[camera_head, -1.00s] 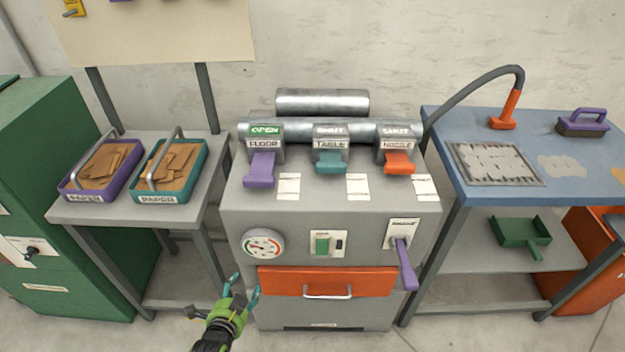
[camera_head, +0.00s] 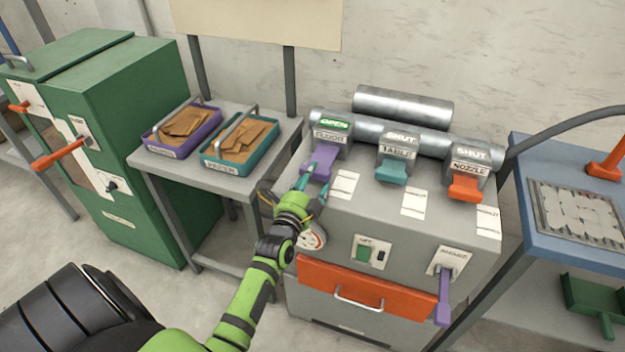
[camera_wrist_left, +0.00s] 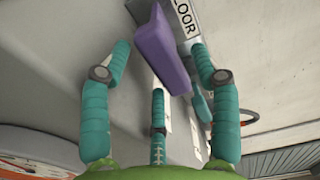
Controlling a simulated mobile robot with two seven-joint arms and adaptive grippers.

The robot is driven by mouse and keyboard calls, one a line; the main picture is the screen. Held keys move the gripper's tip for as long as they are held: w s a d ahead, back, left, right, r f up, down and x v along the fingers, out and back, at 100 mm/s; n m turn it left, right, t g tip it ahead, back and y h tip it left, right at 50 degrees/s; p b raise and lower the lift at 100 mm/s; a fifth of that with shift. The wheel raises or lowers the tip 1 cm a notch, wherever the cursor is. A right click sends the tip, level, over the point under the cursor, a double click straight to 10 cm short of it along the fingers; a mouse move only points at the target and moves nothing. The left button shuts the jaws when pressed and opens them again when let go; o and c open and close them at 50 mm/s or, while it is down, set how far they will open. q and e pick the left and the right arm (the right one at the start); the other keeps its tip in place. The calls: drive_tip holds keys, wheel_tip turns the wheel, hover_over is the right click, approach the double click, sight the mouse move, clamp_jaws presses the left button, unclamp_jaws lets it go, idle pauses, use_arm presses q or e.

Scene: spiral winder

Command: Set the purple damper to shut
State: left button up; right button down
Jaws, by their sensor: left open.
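The purple damper (camera_head: 318,164) is a handle under the FLOOR label, at the left of a row on the grey machine. The sign above it (camera_head: 334,125) reads OPEN. My left gripper (camera_head: 303,188) is open just in front of the handle. In the left wrist view the purple damper (camera_wrist_left: 162,50) stands between and beyond the open fingers (camera_wrist_left: 165,85), with no clear contact. The teal damper (camera_head: 391,170) under TABLE and the orange damper (camera_head: 466,187) under NOZZLE both read SHUT. My right gripper is not in view.
The grey machine also has an orange drawer (camera_head: 365,284), a green switch (camera_head: 364,253) and a purple lever (camera_head: 444,297) on its front. A side table with a purple tray (camera_head: 157,138) and a teal tray (camera_head: 206,160) stands left. A blue table (camera_head: 540,225) stands right.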

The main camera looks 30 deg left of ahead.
sight(313, 178)
use_arm(q)
clamp_jaws()
drive_tip(key=shift+b+x, duration=0.3)
drive_tip(key=shift+x, duration=1.35)
unclamp_jaws()
drive_tip(key=shift+s, duration=0.1)
drive_tip(key=v, duration=1.2)
drive_tip(key=shift+d, duration=0.15)
